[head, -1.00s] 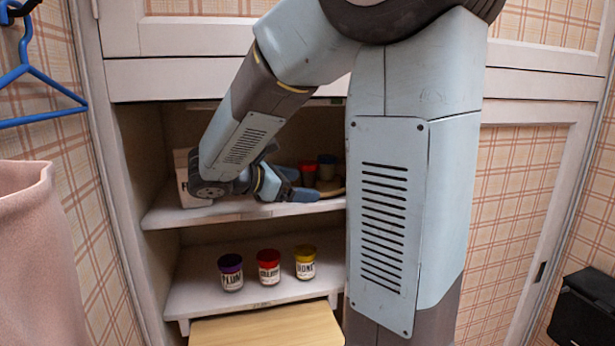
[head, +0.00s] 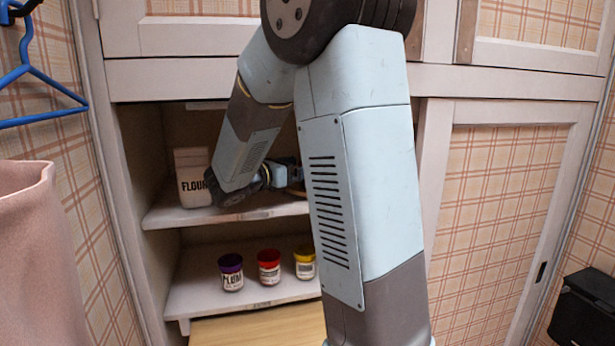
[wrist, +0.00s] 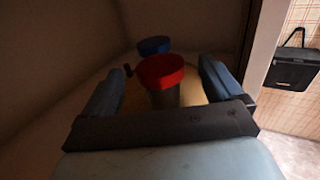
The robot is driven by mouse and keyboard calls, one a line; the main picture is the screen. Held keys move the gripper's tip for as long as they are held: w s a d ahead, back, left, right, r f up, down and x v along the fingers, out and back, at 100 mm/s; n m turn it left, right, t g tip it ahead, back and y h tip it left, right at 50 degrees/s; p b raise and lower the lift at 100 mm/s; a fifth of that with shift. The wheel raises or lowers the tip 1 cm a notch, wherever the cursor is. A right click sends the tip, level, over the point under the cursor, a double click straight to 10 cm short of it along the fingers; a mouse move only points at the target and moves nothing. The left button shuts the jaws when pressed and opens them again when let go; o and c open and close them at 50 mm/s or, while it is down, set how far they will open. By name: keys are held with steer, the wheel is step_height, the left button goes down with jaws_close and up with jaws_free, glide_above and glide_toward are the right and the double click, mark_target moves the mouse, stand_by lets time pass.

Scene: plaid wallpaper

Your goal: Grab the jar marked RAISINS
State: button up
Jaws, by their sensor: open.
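No label reading RAISINS can be made out. In the wrist view a red-lidded jar (wrist: 162,75) stands upright between the fingers of my gripper (wrist: 165,66), which is open; its label is not readable. A blue-lidded jar (wrist: 154,45) stands just behind it. Both stand on a tan, wooden-looking surface (wrist: 192,92) on the upper shelf (head: 255,212). In the head view my arm hides these jars and most of my gripper. On the lower shelf are a purple-lidded PLUM jar (head: 231,272), a red-lidded jar (head: 269,267) with an unclear label, and a yellow-lidded jar (head: 305,264), partly covered.
A FLOUR package (head: 192,177) stands at the left of the upper shelf, close beside my arm. The cupboard side wall (head: 130,160) bounds the left. A pale wooden board (head: 255,328) juts out below the lower shelf. A black box (head: 585,310) is at far right.

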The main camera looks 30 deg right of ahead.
steer(key=shift+x, duration=2.85)
steer(key=shift+a, duration=0.1)
steer(key=c, duration=1.2)
steer(key=shift+w, duration=0.1)
